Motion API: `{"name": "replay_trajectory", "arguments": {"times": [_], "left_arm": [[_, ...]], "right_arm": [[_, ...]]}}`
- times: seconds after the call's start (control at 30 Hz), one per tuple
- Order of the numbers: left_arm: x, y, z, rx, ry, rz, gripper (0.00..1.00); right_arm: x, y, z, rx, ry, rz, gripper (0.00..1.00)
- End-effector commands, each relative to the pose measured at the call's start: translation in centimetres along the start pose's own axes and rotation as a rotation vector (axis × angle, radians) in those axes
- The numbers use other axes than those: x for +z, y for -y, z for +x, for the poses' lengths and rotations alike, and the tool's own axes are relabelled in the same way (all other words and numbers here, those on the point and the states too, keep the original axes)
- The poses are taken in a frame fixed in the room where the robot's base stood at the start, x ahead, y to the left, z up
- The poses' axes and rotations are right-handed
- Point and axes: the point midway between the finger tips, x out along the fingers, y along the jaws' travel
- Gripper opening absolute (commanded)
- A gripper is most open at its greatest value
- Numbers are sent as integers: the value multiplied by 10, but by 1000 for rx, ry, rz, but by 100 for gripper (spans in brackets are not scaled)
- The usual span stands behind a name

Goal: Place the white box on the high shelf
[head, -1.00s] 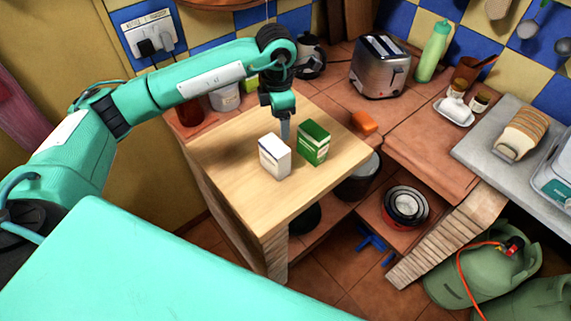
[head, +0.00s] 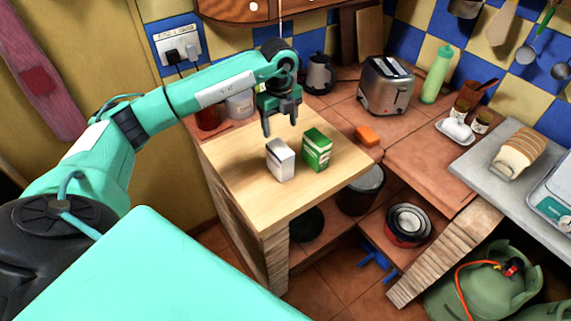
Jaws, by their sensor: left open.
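The white box (head: 281,160) stands upright on the light wooden board of the counter (head: 245,195). A green and white box (head: 317,149) stands just to its right, a small gap apart. My left gripper (head: 280,127) points down above and just behind the white box, with its two fingers spread and nothing between them. The fingers look apart from both boxes. My right gripper is not in view. A wooden wall shelf (head: 275,10) shows only in part at the top edge.
A toaster (head: 386,85), a green bottle (head: 437,75) and an orange sponge (head: 367,136) stand on the tiled counter to the right. Jars (head: 240,104) and a dark kettle (head: 319,74) stand behind the board. The board's front is clear.

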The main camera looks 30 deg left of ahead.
Motion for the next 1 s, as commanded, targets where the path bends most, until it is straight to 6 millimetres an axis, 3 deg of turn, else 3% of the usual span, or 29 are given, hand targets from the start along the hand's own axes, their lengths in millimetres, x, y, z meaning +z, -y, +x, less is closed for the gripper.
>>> {"name": "replay_trajectory", "arguments": {"times": [0.17, 0.43, 0.77, 1.0], "left_arm": [[0, -1, 20, 6, -2, -20, 69], [0, -1, 71, 5, -2, -18, 69], [-2, -3, 95, 5, -2, -15, 69], [-5, -5, 127, 4, -2, -16, 69]], "right_arm": [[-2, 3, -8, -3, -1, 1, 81], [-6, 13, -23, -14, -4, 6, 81], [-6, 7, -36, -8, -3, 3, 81], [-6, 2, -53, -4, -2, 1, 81]]}}
